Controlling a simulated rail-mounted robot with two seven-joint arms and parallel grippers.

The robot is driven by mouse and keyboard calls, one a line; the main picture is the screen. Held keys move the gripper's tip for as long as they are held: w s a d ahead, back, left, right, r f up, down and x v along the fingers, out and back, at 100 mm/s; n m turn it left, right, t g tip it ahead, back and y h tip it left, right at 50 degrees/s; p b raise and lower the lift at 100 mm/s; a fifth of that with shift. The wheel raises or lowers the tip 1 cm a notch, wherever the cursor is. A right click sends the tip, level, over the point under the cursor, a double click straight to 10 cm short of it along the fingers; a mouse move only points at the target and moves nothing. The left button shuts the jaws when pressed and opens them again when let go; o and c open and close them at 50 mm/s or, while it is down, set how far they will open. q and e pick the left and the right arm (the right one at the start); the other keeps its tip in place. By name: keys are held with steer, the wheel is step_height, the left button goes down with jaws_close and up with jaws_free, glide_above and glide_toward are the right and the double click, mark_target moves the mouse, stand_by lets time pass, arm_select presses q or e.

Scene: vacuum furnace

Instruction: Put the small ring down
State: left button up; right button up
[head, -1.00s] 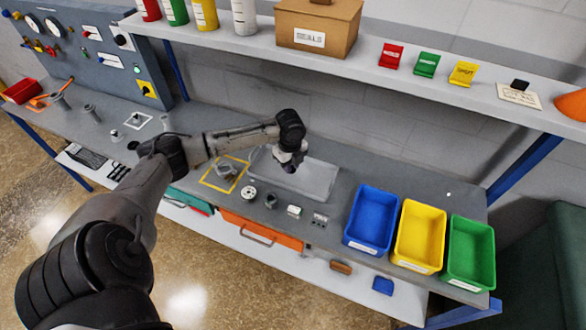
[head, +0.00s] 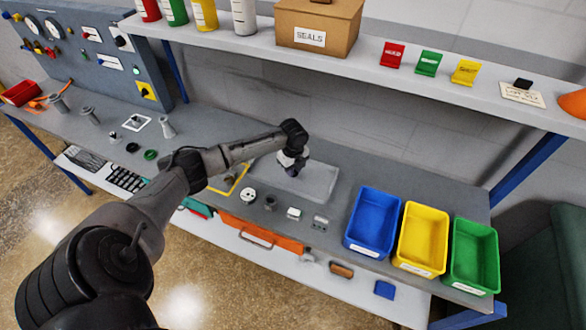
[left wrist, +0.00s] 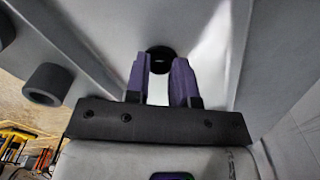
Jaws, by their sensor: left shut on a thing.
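My left gripper (head: 291,172) hangs over the pale grey mat or tray (head: 318,187) in the middle of the bench. In the left wrist view its two purple fingers (left wrist: 162,82) are shut on a small dark ring (left wrist: 160,56), which sits between the fingertips. Pale surface lies beyond the ring; I cannot tell whether the ring touches it. In the head view the ring cannot be made out at the gripper. My right gripper is not in view.
In front of the mat stand a white round part (head: 248,195), a short grey tube (head: 270,202) and small blocks. Blue (head: 374,221), yellow (head: 421,240) and green (head: 473,257) bins stand to the right. A shelf (head: 400,75) overhangs the back. A green ring (head: 150,155) lies left.

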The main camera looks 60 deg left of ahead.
arm_select(q)
steer(key=shift+a, duration=0.1)
steer(key=o, duration=0.3)
steer(key=shift+f, duration=0.1)
steer(key=o, duration=0.4)
steer(key=shift+o, duration=0.2)
step_height(320, 180, up, 12)
steer(key=p, duration=0.1)
stand_by(0.9)
